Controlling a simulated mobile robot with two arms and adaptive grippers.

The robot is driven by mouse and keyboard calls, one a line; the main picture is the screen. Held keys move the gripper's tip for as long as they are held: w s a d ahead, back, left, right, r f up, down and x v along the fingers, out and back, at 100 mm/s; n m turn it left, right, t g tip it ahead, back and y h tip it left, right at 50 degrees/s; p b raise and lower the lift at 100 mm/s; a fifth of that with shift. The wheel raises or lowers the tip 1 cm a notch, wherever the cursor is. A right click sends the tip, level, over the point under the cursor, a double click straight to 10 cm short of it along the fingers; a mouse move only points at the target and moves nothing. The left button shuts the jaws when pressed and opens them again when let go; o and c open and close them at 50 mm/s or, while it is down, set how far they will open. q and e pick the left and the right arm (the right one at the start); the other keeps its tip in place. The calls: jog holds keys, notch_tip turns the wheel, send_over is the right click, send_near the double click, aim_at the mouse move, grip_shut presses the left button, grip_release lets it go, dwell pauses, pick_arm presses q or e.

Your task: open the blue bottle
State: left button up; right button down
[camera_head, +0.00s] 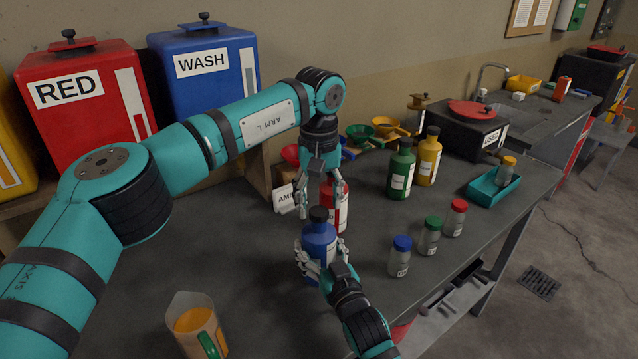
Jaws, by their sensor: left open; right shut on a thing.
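The blue bottle (319,238) stands upright near the middle of the dark table and wears a black cap (318,214). My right gripper (318,262) comes in from the lower right and is shut on the bottle's lower body. My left gripper (319,200) points down from above, its fingers open and apart around the space over the black cap. I cannot tell whether its fingertips touch the cap. The fingers partly hide a red bottle (338,212) standing just behind.
Green (401,170) and yellow (428,158) bottles stand to the right. Small jars with blue (400,258), green (430,237) and red (455,219) lids stand near the right edge. A teal tray (486,192) lies beyond. A beaker of orange liquid (197,328) stands front left.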

aim_at(319, 210)
pick_arm(q)
jog(key=shift+f, duration=1.55)
